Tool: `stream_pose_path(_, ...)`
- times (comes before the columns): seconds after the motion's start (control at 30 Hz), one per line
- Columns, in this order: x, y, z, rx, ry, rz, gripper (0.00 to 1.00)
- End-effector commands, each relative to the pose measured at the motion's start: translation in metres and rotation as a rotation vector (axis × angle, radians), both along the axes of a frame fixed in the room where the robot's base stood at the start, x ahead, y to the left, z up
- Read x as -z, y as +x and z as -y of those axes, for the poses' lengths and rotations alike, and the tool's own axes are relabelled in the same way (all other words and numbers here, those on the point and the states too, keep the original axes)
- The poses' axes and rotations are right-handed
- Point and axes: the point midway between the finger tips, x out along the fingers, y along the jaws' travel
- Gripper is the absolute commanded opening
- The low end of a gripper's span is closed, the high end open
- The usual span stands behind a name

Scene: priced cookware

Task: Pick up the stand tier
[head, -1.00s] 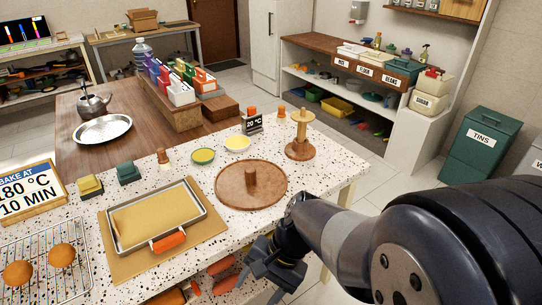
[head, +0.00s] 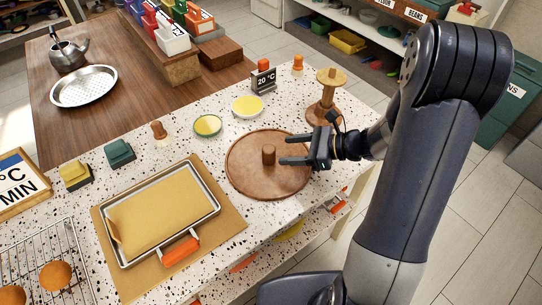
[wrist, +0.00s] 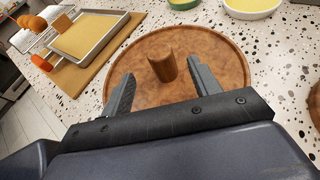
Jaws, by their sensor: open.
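The stand tier looks to be the round brown wooden disc (head: 243,178) with a short upright peg (head: 268,155) at its middle, lying flat on the speckled counter. It also fills the middle of the wrist view (wrist: 225,65). My gripper (head: 283,149) is open and empty, over the right part of the disc, with its fingers pointing left toward the peg. In the wrist view the peg (wrist: 162,65) shows between the two fingertips, apparently just beyond them. I cannot tell the exact height of the fingers over the disc.
A wooden pedestal (head: 322,113) stands close behind my gripper at the right. A lined baking tray (head: 160,215) with an orange handle lies left of the disc. A yellow bowl (head: 248,106), a green-rimmed bowl (head: 207,126) and a 20 °C sign (head: 263,78) stand behind.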

Motion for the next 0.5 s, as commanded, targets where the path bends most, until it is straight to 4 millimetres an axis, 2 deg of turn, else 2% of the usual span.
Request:
stream_pose_path(0.27, 0.007, 0.006, -0.02, -0.003, -0.002, -0.001, 0.59)
stream_pose_path(0.5, 0.017, 0.016, -0.051, -0.005, -0.002, -0.002, 0.59)
